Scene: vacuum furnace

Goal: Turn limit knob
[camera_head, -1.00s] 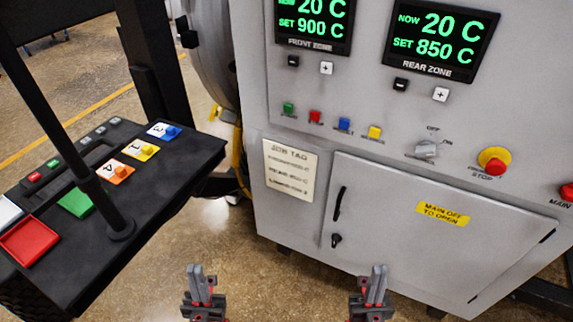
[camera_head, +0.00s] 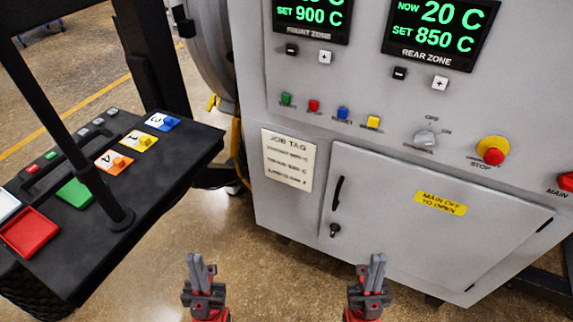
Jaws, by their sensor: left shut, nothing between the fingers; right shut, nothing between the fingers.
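A grey rotary knob (camera_head: 425,138) sits on the furnace's front panel between the yellow button and the red stop button. OFF is printed above it and ON to its right; the label below it is too blurred to read. My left gripper (camera_head: 201,268) is shut and empty, low in the view over the floor in front of the furnace. My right gripper (camera_head: 373,270) is shut and empty, low in front of the cabinet door (camera_head: 400,215). Both grippers are well below the knob and touch nothing.
The furnace panel has two displays, a row of coloured buttons (camera_head: 343,114), a red stop button (camera_head: 490,150) and a red main switch (camera_head: 566,181). A job tag (camera_head: 287,160) is at left. A black cart (camera_head: 150,185) with coloured cards and trays stands at left.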

